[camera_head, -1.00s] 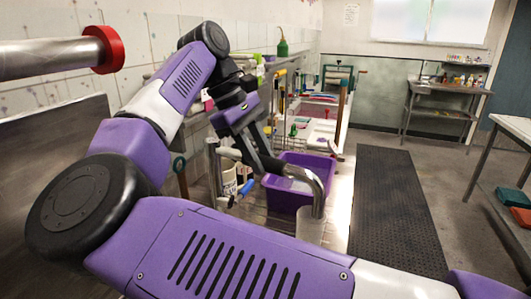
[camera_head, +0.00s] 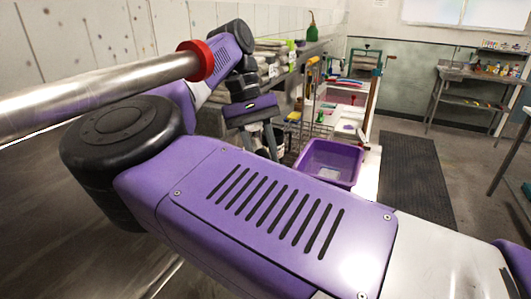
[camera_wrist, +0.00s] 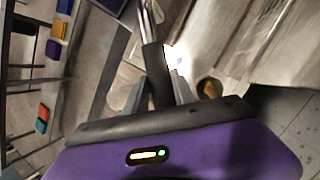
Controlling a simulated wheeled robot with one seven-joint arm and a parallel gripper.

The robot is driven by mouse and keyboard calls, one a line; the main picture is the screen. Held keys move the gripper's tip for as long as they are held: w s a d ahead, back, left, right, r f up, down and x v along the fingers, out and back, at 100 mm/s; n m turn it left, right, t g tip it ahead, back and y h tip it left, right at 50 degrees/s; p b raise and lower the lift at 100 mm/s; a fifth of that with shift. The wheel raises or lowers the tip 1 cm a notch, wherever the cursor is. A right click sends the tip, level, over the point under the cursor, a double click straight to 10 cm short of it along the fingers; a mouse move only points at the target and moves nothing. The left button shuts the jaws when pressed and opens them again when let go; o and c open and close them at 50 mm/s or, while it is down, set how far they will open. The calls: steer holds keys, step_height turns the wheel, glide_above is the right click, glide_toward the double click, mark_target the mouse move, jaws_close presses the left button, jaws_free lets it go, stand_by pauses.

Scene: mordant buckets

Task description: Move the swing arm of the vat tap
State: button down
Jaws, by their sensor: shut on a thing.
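The swing arm of the vat tap shows in the wrist view as a bright metal tube (camera_wrist: 148,18) with a black sleeve (camera_wrist: 153,62). My gripper (camera_wrist: 158,80) is shut on the black sleeve, with a grey finger on each side of it. In the head view my gripper (camera_head: 258,148) points down beside the sink area. My own purple arm link hides the spout and the vat below it there.
A purple tub (camera_head: 330,165) stands just right of my gripper. A thick metal bar with a red collar (camera_head: 196,60) crosses close by at upper left. Shelves with stacked goods line the left wall. A dark floor mat (camera_head: 417,175) lies clear on the right.

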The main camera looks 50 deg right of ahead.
steer(key=shift+w+a, duration=0.1)
steer(key=shift+w, duration=0.1)
stand_by(0.3)
steer(key=c, duration=1.1)
jaws_free()
steer(key=shift+o, duration=0.2)
